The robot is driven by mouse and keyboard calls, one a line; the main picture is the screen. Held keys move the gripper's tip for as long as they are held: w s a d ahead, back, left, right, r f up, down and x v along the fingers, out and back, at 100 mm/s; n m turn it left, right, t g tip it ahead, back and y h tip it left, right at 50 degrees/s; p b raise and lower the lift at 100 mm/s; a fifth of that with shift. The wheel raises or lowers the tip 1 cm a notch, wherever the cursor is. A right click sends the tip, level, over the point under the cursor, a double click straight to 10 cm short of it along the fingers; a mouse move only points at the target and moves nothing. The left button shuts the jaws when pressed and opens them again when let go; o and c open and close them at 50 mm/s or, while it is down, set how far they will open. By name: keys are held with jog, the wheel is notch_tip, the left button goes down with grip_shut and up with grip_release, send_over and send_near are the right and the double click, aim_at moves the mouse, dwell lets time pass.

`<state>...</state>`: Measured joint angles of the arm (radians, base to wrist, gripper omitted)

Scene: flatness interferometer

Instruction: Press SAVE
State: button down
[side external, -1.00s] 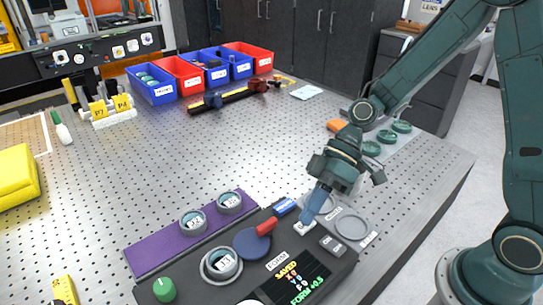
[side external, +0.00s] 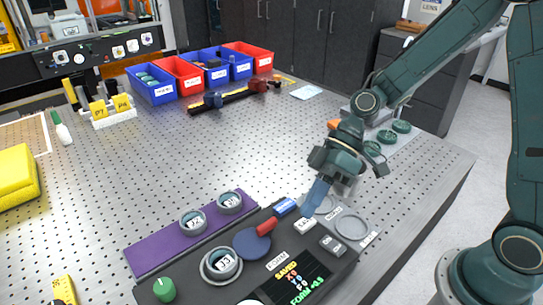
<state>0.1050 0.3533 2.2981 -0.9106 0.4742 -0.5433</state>
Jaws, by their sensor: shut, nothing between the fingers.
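The interferometer's dark control panel (side external: 205,284) lies at the front. A small white key (side external: 305,226) sits near its right end; its lettering is too small to read surely, but it may be SAVE. My gripper (side external: 309,211) is shut and empty, pointing down, its blue-grey fingertips just above and behind the white key. They look slightly apart from it. The display (side external: 296,279) shows yellow "SAVED" with coloured letters and a green "FORM +0.5" line.
A grey ring tray (side external: 352,227) lies right. A purple strip (side external: 165,240) holds ringed parts.

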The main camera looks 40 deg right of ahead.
aim_at(315, 223)
jog(key=shift+r, duration=2.4)
jog(key=shift+d+r, duration=0.1)
jog(key=s+d+r+m+t+h, duration=0.3)
jog(key=s+d+r+m+h, duration=0.1)
jog(key=s+d+m, duration=0.1)
jog(key=s+d+r+m+t+h, duration=0.3)
jog(key=s+d, duration=0.4)
jog(key=d, duration=0.3)
jog(key=shift+s+d+r+m+t+h, duration=0.35)
jog(key=shift+r+m+h, duration=0.2)
jog(key=shift+m+h, duration=0.55)
